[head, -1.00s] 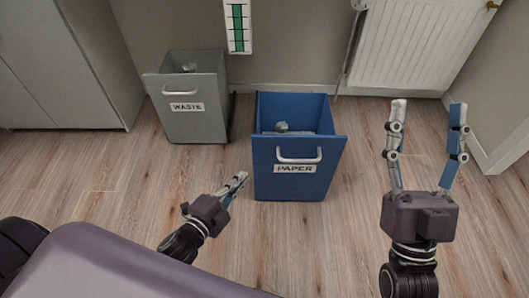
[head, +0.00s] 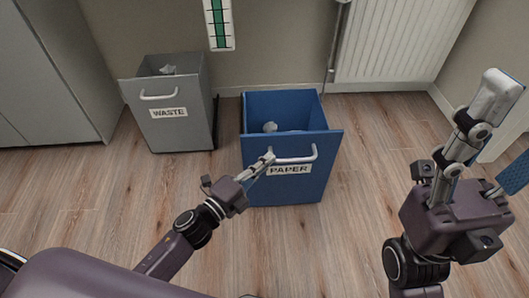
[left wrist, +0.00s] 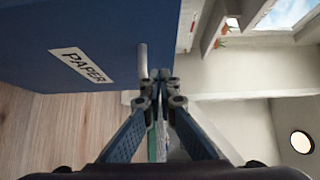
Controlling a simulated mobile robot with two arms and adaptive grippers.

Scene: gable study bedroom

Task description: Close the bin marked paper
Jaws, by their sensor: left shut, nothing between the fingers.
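The blue bin marked PAPER (head: 290,185) stands on the floor at the middle of the head view, its top open and crumpled grey stuff inside. Its pale handle (head: 297,158) is on the front above the label. In the left wrist view the blue front (left wrist: 40,35) and handle (left wrist: 143,62) show close up. My left gripper (head: 266,160) is shut and empty, its fingertips at the left end of the handle; I cannot tell whether they touch it. My right gripper (head: 500,140) is open and empty, raised at the right, away from the bin.
A grey bin marked WASTE (head: 170,130) stands to the left of the blue one, also open at the top. A grey cabinet (head: 50,75) is at the far left. A radiator (head: 400,45) hangs on the wall behind. The wooden floor in front is clear.

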